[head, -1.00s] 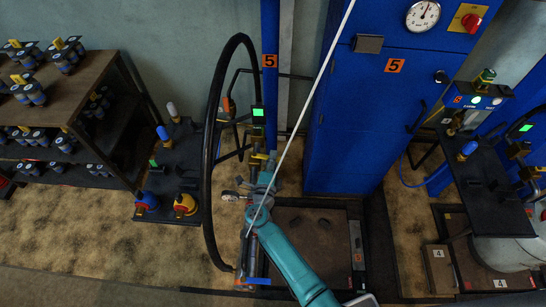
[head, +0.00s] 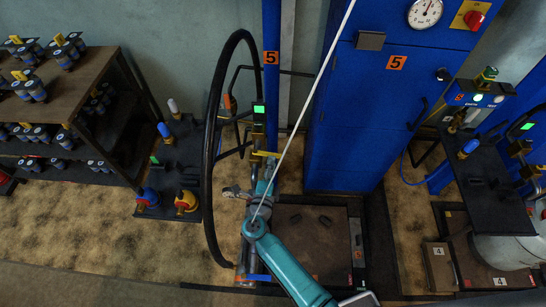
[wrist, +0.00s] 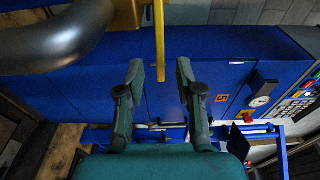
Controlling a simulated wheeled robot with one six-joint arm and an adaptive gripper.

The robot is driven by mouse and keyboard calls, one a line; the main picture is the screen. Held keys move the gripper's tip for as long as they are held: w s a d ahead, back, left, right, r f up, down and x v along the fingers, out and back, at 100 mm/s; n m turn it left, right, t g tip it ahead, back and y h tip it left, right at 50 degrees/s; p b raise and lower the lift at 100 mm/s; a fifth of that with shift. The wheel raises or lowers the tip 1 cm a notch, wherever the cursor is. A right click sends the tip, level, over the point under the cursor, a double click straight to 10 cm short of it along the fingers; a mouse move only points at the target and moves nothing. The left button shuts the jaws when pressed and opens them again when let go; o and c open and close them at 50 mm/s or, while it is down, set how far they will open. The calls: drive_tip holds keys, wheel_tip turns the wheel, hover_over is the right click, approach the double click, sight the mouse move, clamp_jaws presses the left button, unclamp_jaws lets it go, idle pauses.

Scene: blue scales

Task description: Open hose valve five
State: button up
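Post five is a blue column (head: 271,80) with an orange 5 label and a green-lit box. Below the box a yellow lever (head: 266,154) lies crosswise, which I take to be hose valve five's handle. In the wrist view a yellow bar (wrist: 160,45) comes down from the top edge, its end between my fingers in the picture. My gripper (wrist: 160,70) is open, one finger on each side of the bar, with visible gaps on both sides. In the head view my gripper (head: 264,170) is just below the lever; its fingers are too small to make out.
A thick black hose (head: 210,150) loops left of the post; a grey curved pipe (wrist: 60,40) fills the wrist view's upper left. A blue cabinet (head: 355,130) stands close on the right. A black stand (head: 172,165) and a shelf (head: 75,85) are left.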

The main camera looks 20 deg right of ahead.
drive_tip(key=v, duration=0.7)
drive_tip(key=shift+s, duration=0.25)
drive_tip(key=shift+a, duration=0.1)
